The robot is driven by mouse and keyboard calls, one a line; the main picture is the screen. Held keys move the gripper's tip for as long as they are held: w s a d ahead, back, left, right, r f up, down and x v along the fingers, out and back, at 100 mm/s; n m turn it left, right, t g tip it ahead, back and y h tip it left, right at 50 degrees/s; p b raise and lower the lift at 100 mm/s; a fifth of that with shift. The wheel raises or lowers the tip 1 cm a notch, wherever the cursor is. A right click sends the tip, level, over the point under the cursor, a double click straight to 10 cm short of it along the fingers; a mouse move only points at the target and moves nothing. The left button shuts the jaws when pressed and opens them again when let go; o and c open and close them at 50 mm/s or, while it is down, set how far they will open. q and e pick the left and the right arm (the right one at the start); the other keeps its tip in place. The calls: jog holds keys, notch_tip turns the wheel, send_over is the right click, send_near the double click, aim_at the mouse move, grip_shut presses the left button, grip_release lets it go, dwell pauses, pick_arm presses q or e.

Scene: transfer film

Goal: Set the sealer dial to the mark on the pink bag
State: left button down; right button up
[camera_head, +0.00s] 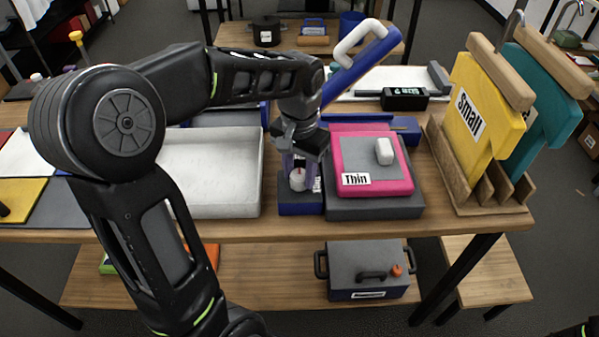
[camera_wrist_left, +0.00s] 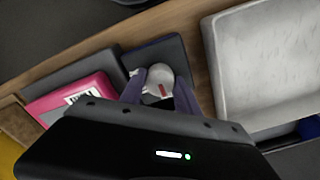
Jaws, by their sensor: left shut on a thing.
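The pink bag (camera_head: 342,147) lies on a dark grey platform beside the sealer, with a white label reading "Thin"; it also shows in the left wrist view (camera_wrist_left: 95,86). The white sealer dial (camera_head: 298,180) sits on a small dark blue box (camera_head: 301,208) left of the bag. In the left wrist view the dial (camera_wrist_left: 158,78) has a red pointer line. My left gripper (camera_wrist_left: 154,88) points down and is shut on the dial. The marks around the dial are too small or hidden to read. The sealer's blue arm (camera_head: 360,66) with a white handle is raised. My right gripper is not in view.
A white tray (camera_head: 210,208) stands left of the dial box. A wooden rack (camera_head: 480,208) with a yellow "Small" piece (camera_head: 478,115) and a teal one stands at the right. A black display box (camera_head: 404,98) stands behind the bag. A lidded grey box (camera_head: 366,268) is on the lower shelf.

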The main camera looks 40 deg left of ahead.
aim_at(300, 174)
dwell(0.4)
pick_arm(q)
jog(key=c, duration=0.9)
grip_release()
jog(key=shift+r, duration=0.1)
notch_tip(300, 174, up, 8)
jog(key=shift+f+b, duration=0.15)
jog(key=shift+b, duration=0.15)
